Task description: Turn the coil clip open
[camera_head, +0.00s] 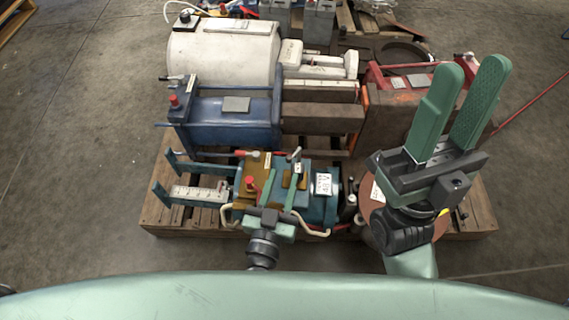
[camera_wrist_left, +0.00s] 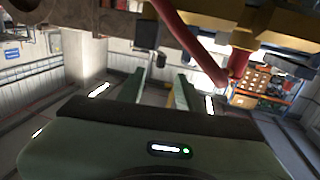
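A coil-like round brown thing (camera_head: 375,218) lies on the right end of the pallet, mostly hidden behind my right gripper. I cannot make out a clip on it for certain. My left gripper (camera_head: 282,178) has its green fingers apart over the teal machine (camera_head: 320,208), with no object clearly held between them. The left wrist view also shows its fingers (camera_wrist_left: 158,90) apart. My right gripper (camera_head: 470,82) is raised on the right, its two fingers spread and empty, pointing up in the picture.
The wooden pallet (camera_head: 160,215) carries several machines: a blue one (camera_head: 225,125), a white drum (camera_head: 225,50) and a brown-red box (camera_head: 385,115) close together. A red pipe (camera_wrist_left: 185,35) crosses above the fingers in the left wrist view. Bare floor (camera_head: 70,180) lies at left.

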